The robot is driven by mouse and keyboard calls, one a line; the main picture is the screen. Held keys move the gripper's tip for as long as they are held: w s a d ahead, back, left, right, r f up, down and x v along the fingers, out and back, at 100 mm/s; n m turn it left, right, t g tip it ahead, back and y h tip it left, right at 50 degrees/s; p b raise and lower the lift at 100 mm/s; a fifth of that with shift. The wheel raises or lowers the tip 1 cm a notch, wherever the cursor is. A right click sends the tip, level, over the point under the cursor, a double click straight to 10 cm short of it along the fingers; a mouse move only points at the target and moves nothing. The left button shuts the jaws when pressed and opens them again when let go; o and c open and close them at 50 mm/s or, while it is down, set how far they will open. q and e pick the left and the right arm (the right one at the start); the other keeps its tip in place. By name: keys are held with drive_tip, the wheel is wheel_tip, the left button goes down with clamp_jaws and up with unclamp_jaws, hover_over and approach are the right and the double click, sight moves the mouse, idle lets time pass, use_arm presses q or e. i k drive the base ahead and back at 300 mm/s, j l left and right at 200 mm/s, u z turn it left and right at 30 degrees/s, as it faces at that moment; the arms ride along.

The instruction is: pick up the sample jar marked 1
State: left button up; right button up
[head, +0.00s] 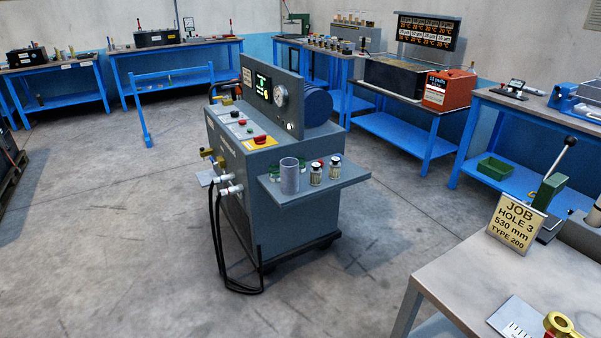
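Two small sample jars with pale labels stand upright on the grey side shelf (345,180) of the grey machine cart. One jar (316,175) is nearer the middle of the shelf, and the other jar (335,169) is just right of it. Their labels are too small to read, so I cannot tell which is marked 1. A grey cylinder (289,178) stands left of the jars, with green-rimmed clear items partly hidden behind it. Neither of my grippers is in view.
The machine cart (240,160) stands mid-floor, with black hoses (218,245) hanging at its front left. A grey table (450,290) with a job sign (515,228) is at the lower right. Blue benches line the walls. The floor left of and before the cart is clear.

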sight(274, 167)
drive_tip(key=i+j+z, duration=0.2)
drive_tip(key=i, duration=0.35)
drive_tip(key=i+j+z, duration=0.2)
drive_tip(key=i+j, duration=0.3)
